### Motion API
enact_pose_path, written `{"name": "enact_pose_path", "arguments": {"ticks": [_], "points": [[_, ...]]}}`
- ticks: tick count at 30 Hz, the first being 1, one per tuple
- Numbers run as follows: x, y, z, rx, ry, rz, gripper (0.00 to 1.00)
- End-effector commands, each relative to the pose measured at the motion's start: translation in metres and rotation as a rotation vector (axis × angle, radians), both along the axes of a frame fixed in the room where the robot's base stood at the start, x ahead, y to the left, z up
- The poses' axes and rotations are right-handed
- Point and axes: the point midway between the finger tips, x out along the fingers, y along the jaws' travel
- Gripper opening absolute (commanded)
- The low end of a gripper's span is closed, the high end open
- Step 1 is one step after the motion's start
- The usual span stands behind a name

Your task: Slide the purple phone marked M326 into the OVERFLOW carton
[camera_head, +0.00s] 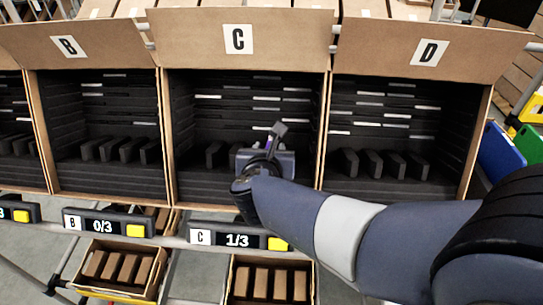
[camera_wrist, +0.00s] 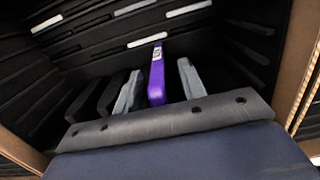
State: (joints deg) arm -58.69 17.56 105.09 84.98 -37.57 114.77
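The purple phone (camera_wrist: 157,78) stands upright in the wrist view, with a small pale label near its far end; its marking is too small to read. My gripper (camera_wrist: 160,85) is open, with one grey finger on each side of the phone and a visible gap to each. The phone's lower end is hidden by my gripper. No carton marked OVERFLOW is in view.
Black dividers (camera_wrist: 92,98) stand left of the fingers. Cartons B (camera_head: 104,60) and D (camera_head: 410,62) flank carton C. Displays below read B 0/3 (camera_head: 104,223) and C 1/3 (camera_head: 237,239). Lower bins (camera_head: 119,268) hold brown boxes. Carton C's right wall (camera_wrist: 296,60) is close to my gripper.

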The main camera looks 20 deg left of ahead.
Motion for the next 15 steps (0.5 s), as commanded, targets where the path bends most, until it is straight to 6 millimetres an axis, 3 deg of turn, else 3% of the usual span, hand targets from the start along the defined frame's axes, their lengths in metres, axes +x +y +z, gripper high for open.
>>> {"name": "enact_pose_path", "arguments": {"ticks": [12, 15], "points": [[0.0086, 0.0027, -0.0038, 0.001, 0.000, 0.001, 0.39], [0.0084, 0.0028, -0.0039, 0.001, 0.000, 0.001, 0.33]]}}
